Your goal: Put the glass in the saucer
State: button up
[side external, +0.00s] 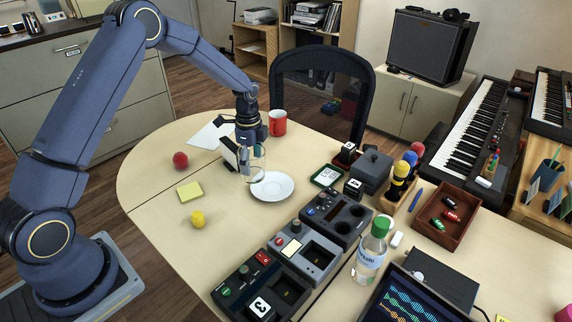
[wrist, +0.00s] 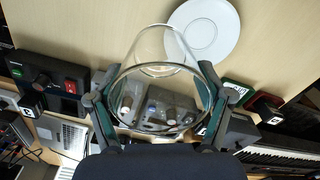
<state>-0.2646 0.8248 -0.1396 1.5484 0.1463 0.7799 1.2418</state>
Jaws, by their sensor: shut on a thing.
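The clear glass (side external: 257,164) is held between the fingers of my gripper (side external: 243,161), which is shut on it. In the wrist view the glass (wrist: 158,50) shows its round rim toward the camera, with a finger on either side. The white saucer (side external: 277,189) lies on the table just right of and below the glass in the side view. In the wrist view the saucer (wrist: 213,32) is at the top right, past the glass and partly overlapped by it. The saucer looks empty. I cannot tell the exact height of the glass's base.
A red mug (side external: 278,123) stands behind my gripper. A red ball (side external: 180,160), a yellow note pad (side external: 189,192) and a yellow object (side external: 197,219) lie to the left. Dark consoles (side external: 336,219) stand in front right of the saucer. The table's left part is mostly clear.

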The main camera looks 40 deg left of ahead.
jog(key=shift+w+a+f, duration=0.15)
jog(key=shift+w+f, duration=0.8)
jog(key=shift+f, duration=0.55)
jog(key=shift+w+a+f, duration=0.1)
jog(key=shift+w+f, duration=0.8)
jog(key=shift+f, duration=0.65)
jog(key=shift+w+a+f, duration=0.15)
jog(key=shift+w+f, duration=0.8)
jog(key=shift+f, duration=0.55)
jog(key=shift+f, duration=0.3)
jog(key=shift+f, duration=0.35)
jog(key=o, duration=1.3)
